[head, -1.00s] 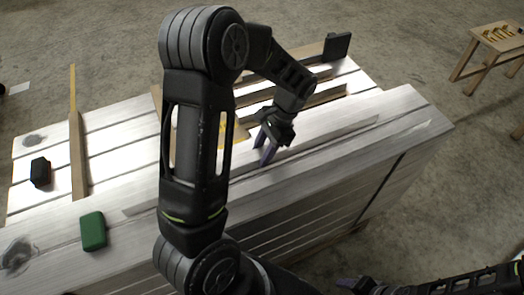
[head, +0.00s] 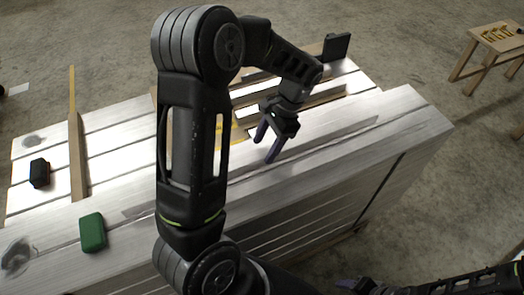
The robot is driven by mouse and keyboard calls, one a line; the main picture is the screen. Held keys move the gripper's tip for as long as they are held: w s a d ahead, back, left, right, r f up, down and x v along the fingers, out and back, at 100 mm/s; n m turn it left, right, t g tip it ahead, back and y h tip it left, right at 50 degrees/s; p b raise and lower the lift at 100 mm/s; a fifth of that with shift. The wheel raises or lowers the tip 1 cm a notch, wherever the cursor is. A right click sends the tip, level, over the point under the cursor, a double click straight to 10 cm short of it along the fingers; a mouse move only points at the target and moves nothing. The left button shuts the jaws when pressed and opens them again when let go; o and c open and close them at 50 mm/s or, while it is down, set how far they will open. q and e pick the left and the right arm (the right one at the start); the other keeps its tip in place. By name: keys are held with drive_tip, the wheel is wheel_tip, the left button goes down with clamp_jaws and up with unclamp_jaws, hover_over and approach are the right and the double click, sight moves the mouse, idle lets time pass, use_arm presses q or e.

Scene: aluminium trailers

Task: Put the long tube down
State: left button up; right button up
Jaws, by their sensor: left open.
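The long tube (head: 335,136) appears as a thin grey length lying along the near top rail of the aluminium trailer (head: 400,120). My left arm hides its middle, and its left end shows again to the left of that arm. My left gripper (head: 265,149) is open and empty, with its purple fingers apart just above the rail beside the tube. My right gripper (head: 350,284) is low at the bottom edge, well away from the tube. Its fingers are too small and dark to read.
A green box (head: 92,232) sits on the near rail at left. A black box (head: 39,173) and a wooden strip (head: 77,150) lie on the slatted bed. A wooden stool (head: 495,40) with yellow items stands at back right. Concrete floor surrounds the trailer.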

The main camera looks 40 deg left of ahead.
use_arm(q)
drive_tip(key=p+v, duration=0.1)
drive_tip(key=v, duration=0.8)
idle(0.3)
